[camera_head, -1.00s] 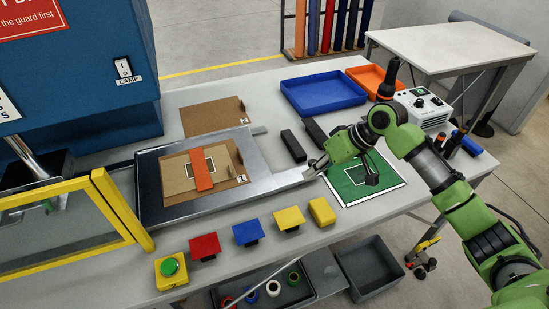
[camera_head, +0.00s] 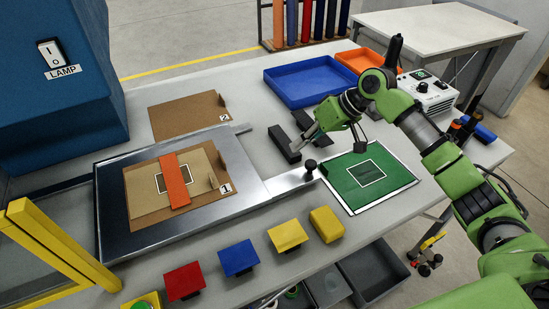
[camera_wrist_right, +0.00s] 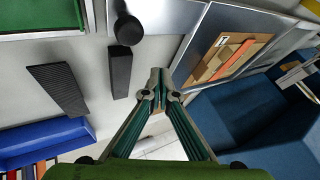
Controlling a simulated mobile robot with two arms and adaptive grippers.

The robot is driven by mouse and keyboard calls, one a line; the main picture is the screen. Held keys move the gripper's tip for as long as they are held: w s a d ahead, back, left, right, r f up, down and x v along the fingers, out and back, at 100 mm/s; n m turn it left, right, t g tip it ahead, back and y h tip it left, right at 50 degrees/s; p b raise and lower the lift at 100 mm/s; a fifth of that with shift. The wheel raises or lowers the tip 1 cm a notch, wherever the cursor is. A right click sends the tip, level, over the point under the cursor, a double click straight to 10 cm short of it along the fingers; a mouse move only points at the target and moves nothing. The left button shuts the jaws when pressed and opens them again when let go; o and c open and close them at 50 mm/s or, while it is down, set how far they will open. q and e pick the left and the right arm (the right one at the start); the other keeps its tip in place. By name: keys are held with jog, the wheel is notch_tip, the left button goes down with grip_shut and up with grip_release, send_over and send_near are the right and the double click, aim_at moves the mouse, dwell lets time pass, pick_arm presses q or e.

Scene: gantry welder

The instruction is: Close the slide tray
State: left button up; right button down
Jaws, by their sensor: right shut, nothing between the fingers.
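The slide tray (camera_head: 110,205) is a flat grey metal plate on the table, pulled out beside the blue machine. It carries a cardboard sheet marked 1 with an orange strip across it. Its metal arm (camera_head: 285,184) reaches right and ends in a black knob (camera_head: 311,166). The tray (camera_wrist_right: 192,45) and the knob (camera_wrist_right: 128,30) also show in the right wrist view. My right gripper (camera_head: 296,149) is shut and empty, behind and slightly left of the knob, apart from it and close to a black block. Its fingers (camera_wrist_right: 158,86) meet in the wrist view. My left gripper is not in view.
Two black blocks (camera_head: 284,145) lie close behind the tray arm. A green mat (camera_head: 345,190) lies right of the knob. A yellow guard frame (camera_head: 60,248) stands at the front left. Coloured blocks (camera_head: 238,258) line the front edge. A blue bin (camera_head: 310,95) stands behind.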

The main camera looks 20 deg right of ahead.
jog(key=p+x, duration=0.2)
jog(key=x, duration=0.7)
jog(key=shift+s+a+p, duration=0.15)
jog(key=shift+a+p, duration=0.1)
jog(key=shift+p, duration=0.15)
jog(key=a+p, duration=0.2)
jog(key=a, duration=0.1)
jog(key=shift+s+a, duration=0.3)
jog(key=shift+s, duration=0.1)
jog(key=shift+a, duration=0.1)
jog(key=shift+f, duration=0.1)
